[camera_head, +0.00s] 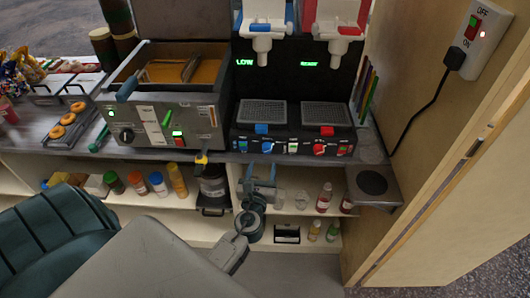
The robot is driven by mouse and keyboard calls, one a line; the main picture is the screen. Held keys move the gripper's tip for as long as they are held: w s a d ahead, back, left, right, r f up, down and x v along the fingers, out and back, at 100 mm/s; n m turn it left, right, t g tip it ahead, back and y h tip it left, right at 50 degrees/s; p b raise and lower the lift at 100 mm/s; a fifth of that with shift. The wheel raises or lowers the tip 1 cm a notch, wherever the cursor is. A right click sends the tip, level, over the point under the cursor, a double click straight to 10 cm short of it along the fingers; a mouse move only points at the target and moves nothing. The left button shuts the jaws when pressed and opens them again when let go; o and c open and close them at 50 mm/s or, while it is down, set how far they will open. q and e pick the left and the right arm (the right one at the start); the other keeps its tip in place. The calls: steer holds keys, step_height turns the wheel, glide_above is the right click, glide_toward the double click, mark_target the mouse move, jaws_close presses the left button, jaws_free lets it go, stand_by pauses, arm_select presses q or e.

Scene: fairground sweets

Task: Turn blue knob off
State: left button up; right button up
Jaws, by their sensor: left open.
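The blue knob (267,147) is on the left half of the black drinks machine's lower front panel (290,139), below a blue tab. Its pointer setting is too small to read. My left gripper (262,173) is open and empty, below and in front of this panel, with its fingers pointing up toward the blue knob. A gap shows between the fingertips and the knob. A red knob (319,149) sits on the right half of the same panel. My right gripper is not in view.
A fryer (165,100) stands left of the machine. Doughnuts (67,120) lie further left. A shelf below holds bottles (325,196) and jars.

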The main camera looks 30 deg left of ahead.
mark_target(266, 151)
arm_select(q)
steer(key=p+x, duration=0.1)
steer(key=x, duration=0.5)
steer(key=shift+w, duration=0.3)
steer(key=shift+c, duration=0.2)
steer(key=c, duration=0.9)
